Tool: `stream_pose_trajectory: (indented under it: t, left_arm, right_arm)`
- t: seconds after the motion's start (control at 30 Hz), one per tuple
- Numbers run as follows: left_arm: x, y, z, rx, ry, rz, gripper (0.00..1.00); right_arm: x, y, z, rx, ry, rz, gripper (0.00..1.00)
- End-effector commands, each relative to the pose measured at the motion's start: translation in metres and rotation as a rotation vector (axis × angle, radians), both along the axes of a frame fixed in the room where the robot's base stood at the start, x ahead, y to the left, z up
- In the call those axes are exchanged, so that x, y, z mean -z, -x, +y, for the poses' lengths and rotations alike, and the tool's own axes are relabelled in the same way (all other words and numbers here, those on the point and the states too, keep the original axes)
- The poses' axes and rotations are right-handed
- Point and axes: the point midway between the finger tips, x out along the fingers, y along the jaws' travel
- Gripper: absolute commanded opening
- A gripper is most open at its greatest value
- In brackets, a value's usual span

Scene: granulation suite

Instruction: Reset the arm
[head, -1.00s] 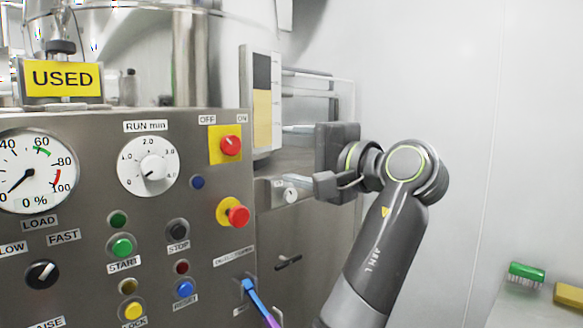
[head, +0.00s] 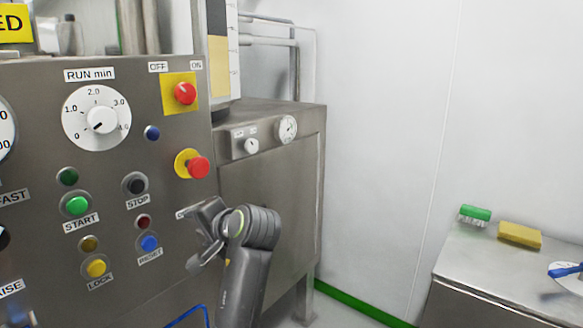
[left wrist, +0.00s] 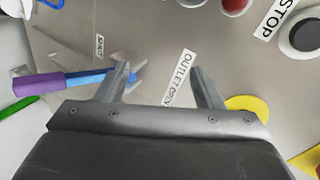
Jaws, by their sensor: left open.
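My left gripper (head: 203,236) is open, in front of the lower right of the steel control panel (head: 115,215). In the left wrist view its two fingers (left wrist: 160,70) stand apart with nothing between them. Beyond them is the panel face with the labels OUTLET OPEN (left wrist: 178,78) and SHUT (left wrist: 99,47). A lever with a blue and purple handle (left wrist: 45,84) lies just left of the fingers in that view. I cannot tell whether a finger touches it. In the head view the gripper hides the lever. My right gripper is not in view.
The red emergency stop (head: 198,167) sits above my left gripper, the blue RESET button (head: 150,243) to its left. A steel side cabinet (head: 275,175) stands behind. At right, a steel bench (head: 490,270) carries a green brush (head: 475,213) and a yellow sponge (head: 519,234).

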Motion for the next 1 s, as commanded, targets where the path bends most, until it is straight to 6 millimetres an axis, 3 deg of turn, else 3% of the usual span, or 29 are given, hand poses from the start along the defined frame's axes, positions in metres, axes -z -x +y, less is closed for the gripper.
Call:
stream_pose_trajectory:
  t: [0.03,0.2,0.37,0.5,0.8,1.0]
  left_arm:
    - [0.031,0.006,0.015,-0.012,0.044,0.016,0.61]
    - [0.115,0.035,0.051,-0.042,0.194,0.037,0.61]
    - [0.179,0.073,0.077,-0.078,0.316,0.053,0.61]
    - [0.23,0.118,0.098,-0.117,0.425,0.067,0.61]
    - [0.308,0.241,0.126,-0.216,0.652,0.107,0.61]
    - [0.33,0.318,0.128,-0.278,0.782,0.14,0.61]
  right_arm:
    - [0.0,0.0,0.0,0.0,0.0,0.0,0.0]
    - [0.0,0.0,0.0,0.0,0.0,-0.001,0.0]
    - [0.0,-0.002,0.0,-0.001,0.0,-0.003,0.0]
    - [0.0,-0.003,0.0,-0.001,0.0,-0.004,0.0]
    - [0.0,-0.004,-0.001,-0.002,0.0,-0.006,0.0]
    - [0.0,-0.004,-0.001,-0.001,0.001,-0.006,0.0]
